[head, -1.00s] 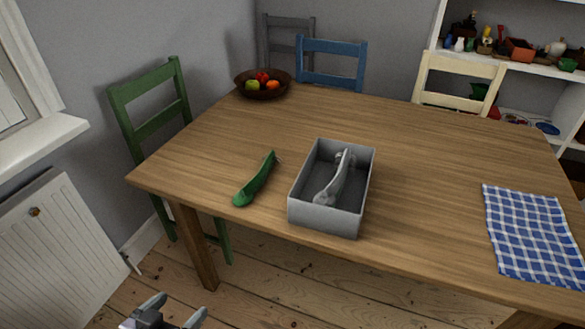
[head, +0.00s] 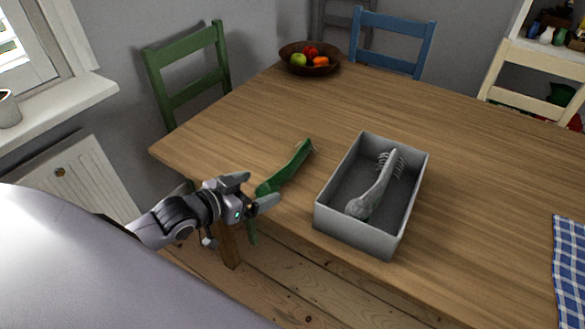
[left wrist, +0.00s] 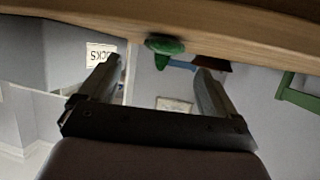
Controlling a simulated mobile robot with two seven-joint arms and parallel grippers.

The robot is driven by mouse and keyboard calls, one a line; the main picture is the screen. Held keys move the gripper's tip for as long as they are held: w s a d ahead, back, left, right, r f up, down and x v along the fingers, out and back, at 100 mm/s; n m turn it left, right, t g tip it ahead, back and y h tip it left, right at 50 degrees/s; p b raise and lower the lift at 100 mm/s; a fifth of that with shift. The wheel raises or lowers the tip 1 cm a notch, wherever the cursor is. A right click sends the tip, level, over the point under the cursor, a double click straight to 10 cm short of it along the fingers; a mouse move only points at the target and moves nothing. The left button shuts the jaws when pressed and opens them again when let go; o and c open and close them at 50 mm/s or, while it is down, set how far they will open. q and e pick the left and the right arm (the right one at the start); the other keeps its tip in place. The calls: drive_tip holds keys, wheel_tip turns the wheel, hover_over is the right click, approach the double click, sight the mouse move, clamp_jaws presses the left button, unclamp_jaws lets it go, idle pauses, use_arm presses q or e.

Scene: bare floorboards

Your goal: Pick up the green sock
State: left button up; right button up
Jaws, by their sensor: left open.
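The green sock (head: 287,170) lies on the wooden table near its front left edge, long and narrow, pointing away to the right. My left gripper (head: 261,189) is open at the table's front edge, its fingertips at the sock's near end. In the left wrist view, the open fingers (left wrist: 160,78) point toward the sock's green end (left wrist: 166,45), which shows ahead between them at the table edge. I cannot tell whether they touch it. My right gripper is in neither view.
A grey open box (head: 357,240) with a grey, ribbed long object (head: 374,187) inside stands right of the sock. A fruit bowl (head: 309,66) is at the back of the table (head: 470,200). A blue checked cloth (head: 570,270) lies at the right. A green chair (head: 190,85) stands at the left.

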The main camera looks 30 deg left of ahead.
sight(275, 181)
use_arm(q)
drive_tip(key=shift+b+x, duration=0.3)
drive_tip(key=shift+x, duration=2.45)
drive_tip(key=c, duration=1)
